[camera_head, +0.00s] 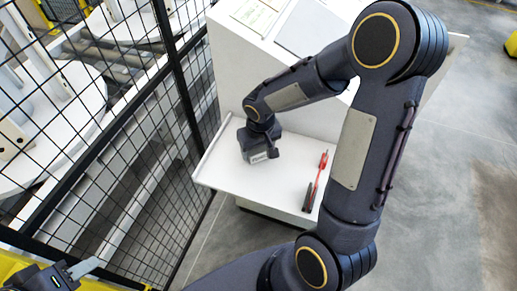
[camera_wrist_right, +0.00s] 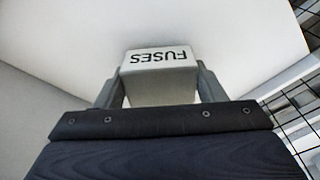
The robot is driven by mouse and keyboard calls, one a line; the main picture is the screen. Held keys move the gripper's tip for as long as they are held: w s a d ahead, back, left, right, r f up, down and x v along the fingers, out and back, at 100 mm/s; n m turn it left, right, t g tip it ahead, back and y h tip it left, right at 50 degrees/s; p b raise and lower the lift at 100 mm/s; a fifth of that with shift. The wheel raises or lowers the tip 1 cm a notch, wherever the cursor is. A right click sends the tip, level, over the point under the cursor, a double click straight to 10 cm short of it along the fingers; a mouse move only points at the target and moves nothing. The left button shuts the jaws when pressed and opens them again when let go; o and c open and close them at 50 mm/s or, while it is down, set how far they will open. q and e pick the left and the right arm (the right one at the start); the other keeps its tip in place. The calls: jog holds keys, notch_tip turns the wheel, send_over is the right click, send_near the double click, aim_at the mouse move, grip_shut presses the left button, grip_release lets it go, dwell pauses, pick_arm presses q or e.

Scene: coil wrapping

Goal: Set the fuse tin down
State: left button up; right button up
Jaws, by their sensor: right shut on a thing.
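The fuse tin (camera_head: 259,157) is a small grey-white box at the left part of the white shelf (camera_head: 225,170). In the right wrist view the tin (camera_wrist_right: 160,58) shows the word FUSES, upside down in the picture. My right gripper (camera_head: 262,146) is shut on the tin, with one finger on each side of it, also seen in the right wrist view (camera_wrist_right: 158,83). Whether the tin's underside touches the shelf cannot be told. My left gripper (camera_head: 82,268) is at the bottom left corner, far from the shelf; its opening cannot be told.
A red and black hand tool (camera_head: 316,184) lies on the shelf to the right of the tin. The shelf between them is clear. A white cabinet (camera_head: 270,75) rises behind the shelf. A black mesh fence (camera_head: 150,110) stands close on the left.

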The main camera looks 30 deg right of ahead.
jog(key=shift+f, duration=0.4)
jog(key=shift+f, duration=0.15)
jog(key=o, duration=1.1)
jog(key=shift+c, duration=0.2)
